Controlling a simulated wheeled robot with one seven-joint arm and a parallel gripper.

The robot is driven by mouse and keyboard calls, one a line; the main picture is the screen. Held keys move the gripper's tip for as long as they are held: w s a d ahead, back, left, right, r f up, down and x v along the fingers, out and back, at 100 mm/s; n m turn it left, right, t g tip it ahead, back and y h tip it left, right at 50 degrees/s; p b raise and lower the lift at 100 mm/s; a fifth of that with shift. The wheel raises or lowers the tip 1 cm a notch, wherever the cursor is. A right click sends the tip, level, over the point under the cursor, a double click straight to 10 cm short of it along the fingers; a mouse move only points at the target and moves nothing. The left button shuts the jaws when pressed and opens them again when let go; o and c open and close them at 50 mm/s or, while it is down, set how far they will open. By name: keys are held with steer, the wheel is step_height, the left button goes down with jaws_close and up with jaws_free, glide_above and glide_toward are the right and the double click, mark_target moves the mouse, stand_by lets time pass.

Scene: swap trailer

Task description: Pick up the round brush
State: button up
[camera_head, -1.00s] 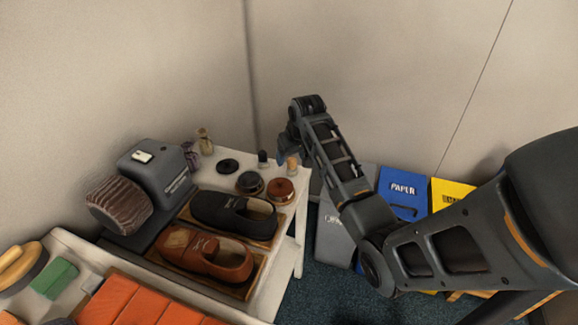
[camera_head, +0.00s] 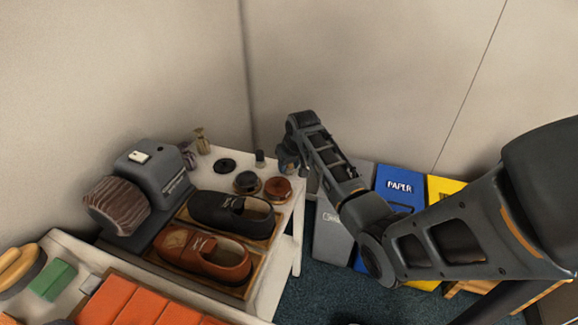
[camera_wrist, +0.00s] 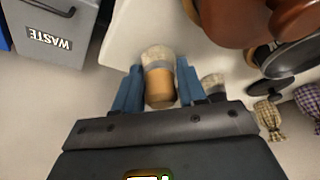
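The round brush (camera_wrist: 160,88) has an orange-brown wooden handle, a grey band and pale bristles. It is at the middle of the wrist view, over the white table (camera_head: 285,220). My gripper's two blue fingers (camera_wrist: 158,90) are on either side of it, with the brush between them and only thin gaps showing. I see no clear grip. In the head view my gripper (camera_head: 287,163) is at the table's back right corner and hides the brush.
A darker small brush (camera_head: 260,158) stands close beside, left in the head view. Brown (camera_head: 277,189) and black (camera_head: 247,183) polish tins are near. Black (camera_head: 232,212) and brown (camera_head: 205,253) shoes lie in front. Bins, including a grey waste bin (camera_wrist: 50,30), stand beyond the table's right edge.

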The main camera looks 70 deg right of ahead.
steer(key=c, duration=0.6)
steer(key=shift+o, duration=0.2)
steer(key=shift+r, duration=0.55)
steer(key=r, duration=0.2)
steer(key=s+d+r, duration=0.1)
steer(key=shift+r+b, duration=0.3)
steer(key=shift+r, duration=0.05)
steer(key=s+d+r+b, duration=0.1)
steer(key=s+d+r, duration=0.5)
steer(key=s, duration=0.2)
steer(key=shift+d, duration=0.3)
steer(key=shift+r, duration=0.1)
steer(key=o, duration=0.5)
steer(key=c, duration=0.4)
